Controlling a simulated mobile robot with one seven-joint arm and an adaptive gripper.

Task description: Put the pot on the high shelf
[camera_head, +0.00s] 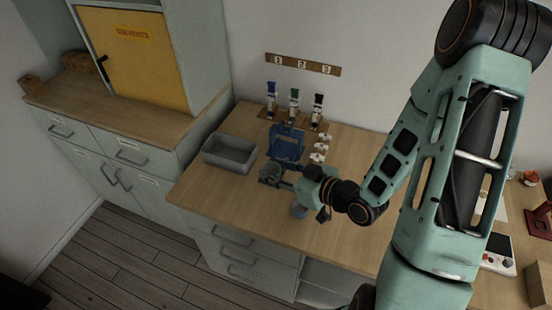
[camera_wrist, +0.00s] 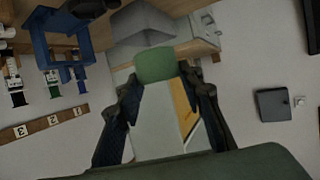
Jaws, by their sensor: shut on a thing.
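My gripper (camera_head: 282,181) is above the workbench, in front of the blue frame, with its fingers pointing left. It is shut on a small grey-green pot (camera_head: 269,171). In the wrist view the pot is a rounded green shape (camera_wrist: 155,65) between the two dark fingertips (camera_wrist: 158,82). Its lower part and its contents cannot be made out. The blue frame (camera_head: 287,143) stands on the bench just behind the pot; it also shows at upper left in the wrist view (camera_wrist: 45,42). I cannot tell which surface is the high shelf.
A grey open bin (camera_head: 230,153) stands left of the pot. A yellow solvents cabinet (camera_head: 137,62) is at left.

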